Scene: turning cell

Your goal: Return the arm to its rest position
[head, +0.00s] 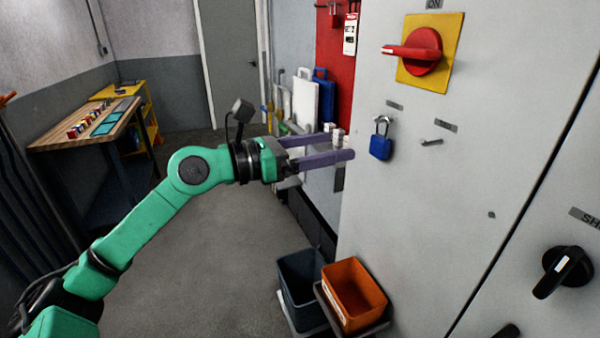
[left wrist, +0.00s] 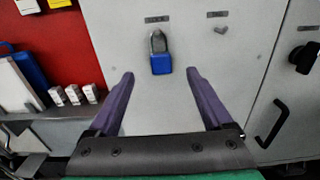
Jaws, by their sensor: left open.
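My left gripper (head: 345,147) is open and empty, held in front of the grey cabinet in the head view. Its two purple fingers are spread apart and also show in the left wrist view (left wrist: 160,80). A blue padlock (head: 381,146) hangs on the cabinet face just right of the fingertips. In the left wrist view the padlock (left wrist: 160,62) appears beyond the gap between the fingers, with nothing gripped. My green left arm reaches in from the lower left. My right gripper is not in view.
The cabinet (head: 420,210) carries a red rotary switch (head: 415,52) on a yellow plate, a small peg (head: 431,142) and a black handle (head: 565,272). An orange bin (head: 353,295) and a dark bin (head: 300,285) stand below. A workbench (head: 90,125) stands far left. The middle floor is clear.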

